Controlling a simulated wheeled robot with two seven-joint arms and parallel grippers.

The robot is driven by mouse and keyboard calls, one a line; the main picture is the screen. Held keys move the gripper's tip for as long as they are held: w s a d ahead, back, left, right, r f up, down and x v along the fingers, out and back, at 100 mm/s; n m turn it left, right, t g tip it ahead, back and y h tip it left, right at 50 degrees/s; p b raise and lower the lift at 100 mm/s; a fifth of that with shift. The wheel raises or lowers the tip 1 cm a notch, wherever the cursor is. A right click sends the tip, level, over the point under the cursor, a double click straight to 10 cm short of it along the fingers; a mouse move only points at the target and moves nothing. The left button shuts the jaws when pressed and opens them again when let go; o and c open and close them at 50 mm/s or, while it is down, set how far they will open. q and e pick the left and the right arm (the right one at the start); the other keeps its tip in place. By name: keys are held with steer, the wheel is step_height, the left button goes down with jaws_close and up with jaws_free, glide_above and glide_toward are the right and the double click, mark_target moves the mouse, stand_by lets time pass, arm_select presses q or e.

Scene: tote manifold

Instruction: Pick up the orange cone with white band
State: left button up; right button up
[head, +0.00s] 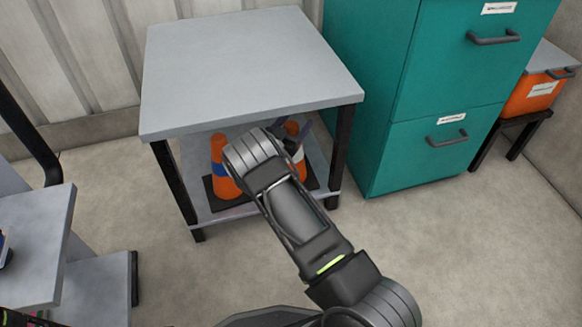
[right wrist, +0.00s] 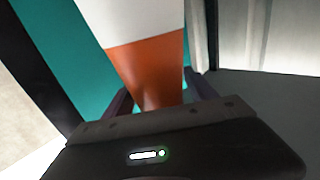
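The orange cone with white band (head: 291,128) stands on the lower shelf of a grey table, mostly hidden behind my right arm in the head view. In the right wrist view the cone (right wrist: 152,72) rises between the two fingers of my right gripper (right wrist: 160,95), its orange part close to them and its white band farther up. The fingers lie on either side of the cone, but I cannot tell whether both touch it. In the head view my right gripper (head: 300,134) is partly hidden under the tabletop. My left gripper is not in view.
An orange cone with a blue band (head: 221,180) stands left of it on the same shelf. The grey tabletop (head: 245,65) hangs over both, with dark legs at the corners. A teal cabinet (head: 390,160) stands close on the right. The floor in front is clear.

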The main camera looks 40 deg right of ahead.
jaws_close()
stand_by(0.5)
steer(key=shift+r, duration=0.1)
